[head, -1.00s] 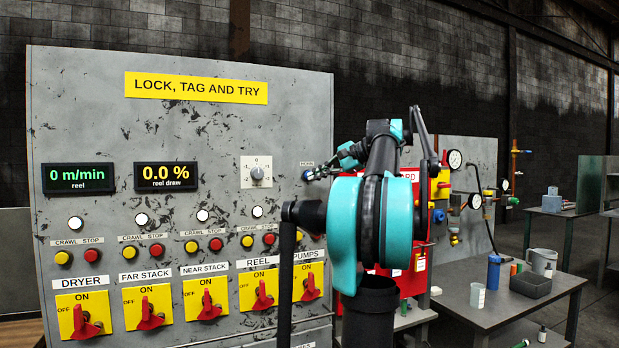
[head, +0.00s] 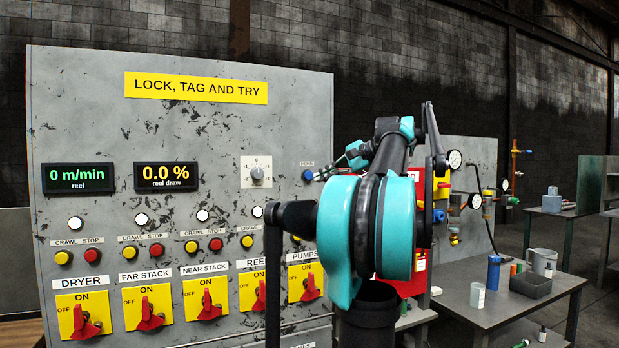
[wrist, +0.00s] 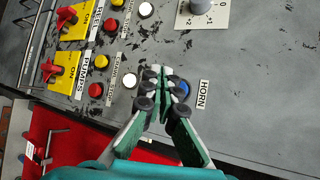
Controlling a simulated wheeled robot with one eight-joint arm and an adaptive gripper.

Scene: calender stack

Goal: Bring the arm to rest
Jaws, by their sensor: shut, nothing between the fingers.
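My gripper (head: 321,174) is in front of the grey control panel (head: 95,135), near its right edge. In the wrist view my gripper (wrist: 160,82) has its fingers together with nothing between them. The blue HORN button (wrist: 184,88) shows just beside the fingertips and is partly covered by them. In the head view the blue button (head: 308,174) is left of the fingertips. I cannot tell whether the fingers touch the panel. My arm, teal and black, covers the panel's lower right part.
The panel carries red switches (head: 150,314) on yellow plates and red and yellow buttons. A red board (head: 411,284) stands behind my arm.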

